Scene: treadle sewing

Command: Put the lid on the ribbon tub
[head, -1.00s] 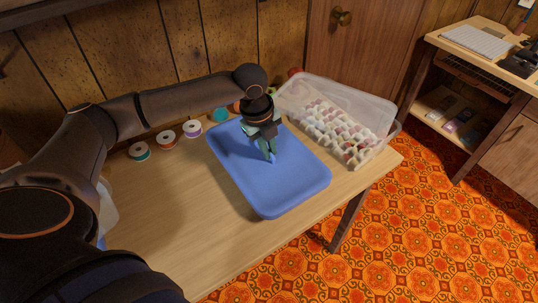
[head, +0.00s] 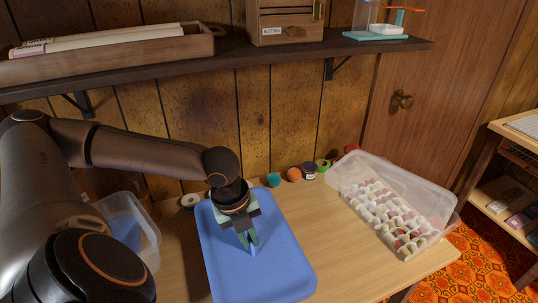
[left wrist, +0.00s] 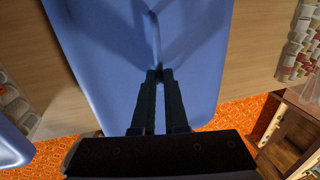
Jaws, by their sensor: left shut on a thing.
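My left gripper (head: 250,242) is shut on the upright fin-like grip in the middle of the blue lid (head: 270,275). The lid is a wide rounded rectangle, roughly level, over the table; its height above the top is hard to judge. In the left wrist view the lid (left wrist: 190,75) fills the middle and the fingers (left wrist: 157,78) pinch its grip. A clear tub (head: 385,168) full of whitish and reddish rolls stands open to its right. A second clear tub (head: 152,232) with something blue at it stands left, partly behind my arm. Which is the ribbon tub, I cannot tell. My right gripper is out of view.
Several thread spools (head: 273,180) line the back of the table (head: 350,262). Bare table lies between the lid and the right tub. A wall shelf (head: 225,58) with boxes runs above. A side table (head: 508,128) stands far right.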

